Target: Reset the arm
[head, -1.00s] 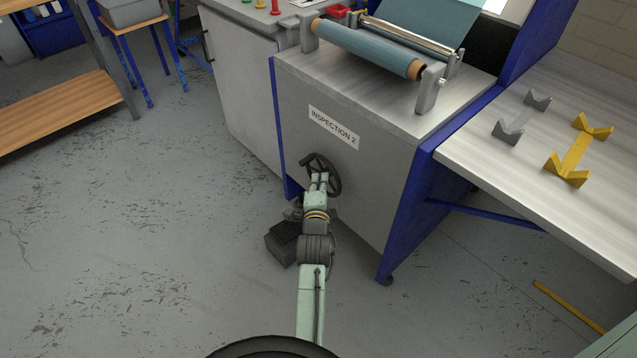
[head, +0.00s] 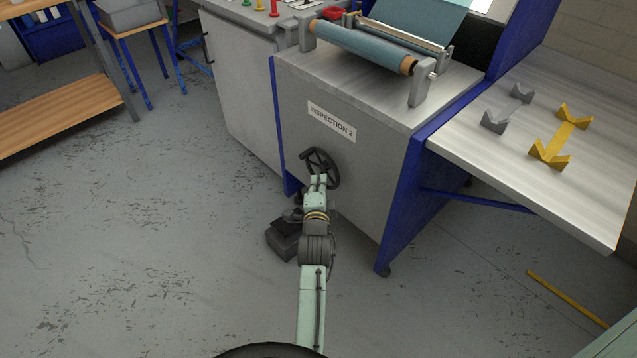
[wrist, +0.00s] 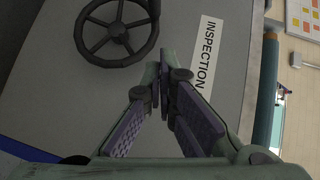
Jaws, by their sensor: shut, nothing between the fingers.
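My gripper (head: 318,181) is in front of the dark handwheel (head: 321,168) on the front of the grey inspection cabinet (head: 352,190). In the wrist view my gripper (wrist: 161,84) has its fingertips together with nothing between them. The handwheel also shows in the wrist view (wrist: 117,32), up and left of the fingertips, which appear clear of its rim. In the head view the gripper overlaps the wheel's lower part, and the gap in depth is hard to judge. My arm reaches forward, low, from the bottom of the head view.
The label INSPECTION 2 (head: 332,121) is above the wheel. A blue fabric roll (head: 365,47) lies on the cabinet top. A side table (head: 560,190) at right bears yellow (head: 559,139) and grey V-stands (head: 495,121). The floor at left is open.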

